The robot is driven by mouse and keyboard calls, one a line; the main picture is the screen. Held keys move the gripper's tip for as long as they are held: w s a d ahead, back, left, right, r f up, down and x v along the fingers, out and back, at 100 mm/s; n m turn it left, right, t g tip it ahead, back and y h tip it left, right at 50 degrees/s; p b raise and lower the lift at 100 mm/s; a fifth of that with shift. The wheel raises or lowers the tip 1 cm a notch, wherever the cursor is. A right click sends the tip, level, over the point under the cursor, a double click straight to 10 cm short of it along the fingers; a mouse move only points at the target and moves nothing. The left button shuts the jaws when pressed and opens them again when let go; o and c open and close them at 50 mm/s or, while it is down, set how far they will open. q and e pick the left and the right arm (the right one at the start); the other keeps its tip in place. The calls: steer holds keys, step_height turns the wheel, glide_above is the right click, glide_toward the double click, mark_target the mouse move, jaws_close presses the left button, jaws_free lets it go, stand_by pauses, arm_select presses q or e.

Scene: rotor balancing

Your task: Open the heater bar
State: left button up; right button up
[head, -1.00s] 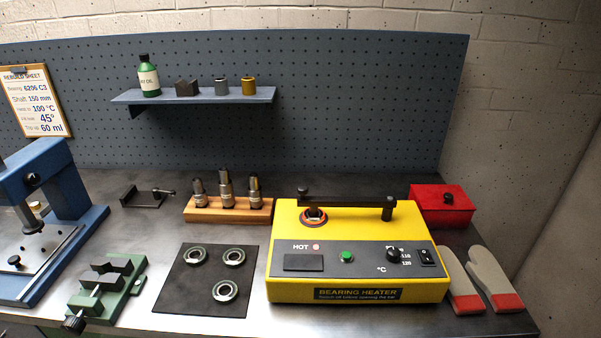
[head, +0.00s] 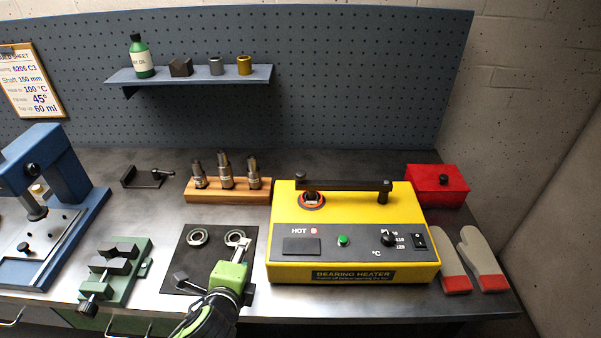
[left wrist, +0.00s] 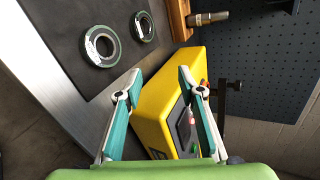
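The yellow bearing heater (head: 300,262) stands right of centre on the bench. Its dark heater bar (head: 345,185) lies flat across the top, over an orange-ringed round part (head: 312,199), with a black knob at its left end. My left gripper (head: 215,282) is over the dark mat, left of the heater and apart from it. In the left wrist view, its two fingers (left wrist: 160,82) are spread and empty, with the heater (left wrist: 162,92) beyond them and part of the dark bar (left wrist: 228,86) showing. My right gripper is not in view.
Two bearings show on the mat (head: 182,262); my gripper covers where the third lay. A wooden block (head: 225,192) with several metal pieces stands behind. A red box (head: 437,186) and heat gloves (head: 480,258) are right of the heater. A green vise (head: 118,268) is at left.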

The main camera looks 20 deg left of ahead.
mark_target(298, 177)
arm_select(q)
steer(key=w+d+r+m+t+h, duration=0.1)
steer(key=w+r+m+t, duration=0.1)
steer(key=m, duration=0.4)
steer(key=w+d+r+m+t+h, duration=0.2)
steer(key=w+r+m, duration=0.1)
steer(key=m, duration=0.3)
steer(key=w+d+r+m+t+h, duration=0.1)
steer(key=w+d+r+m, duration=0.1)
steer(key=m, duration=0.4)
steer(key=shift+w+r+m+t+h, duration=0.3)
steer(key=shift+w+r+m+t, duration=0.1)
steer(key=shift+w+r, duration=0.5)
steer(key=shift+w+d+r+m+h, duration=0.1)
steer(key=shift+w+d+m+h, duration=0.15)
steer(key=shift+m, duration=0.2)
steer(key=shift+w+d+r+m+h, duration=0.1)
steer(key=shift+m+h, duration=0.15)
steer(key=shift+m, duration=0.2)
steer(key=shift+w, duration=0.35)
steer(key=w, duration=0.4)
steer(key=w+d+p, duration=0.1)
steer(key=w, duration=0.3)
steer(key=w+p, duration=0.1)
steer(key=w, duration=0.3)
steer(key=shift+w+d+f, duration=0.15)
steer(key=shift+w+d, duration=0.1)
steer(key=shift+w, duration=0.05)
steer(key=shift+c, duration=0.2)
jaws_close()
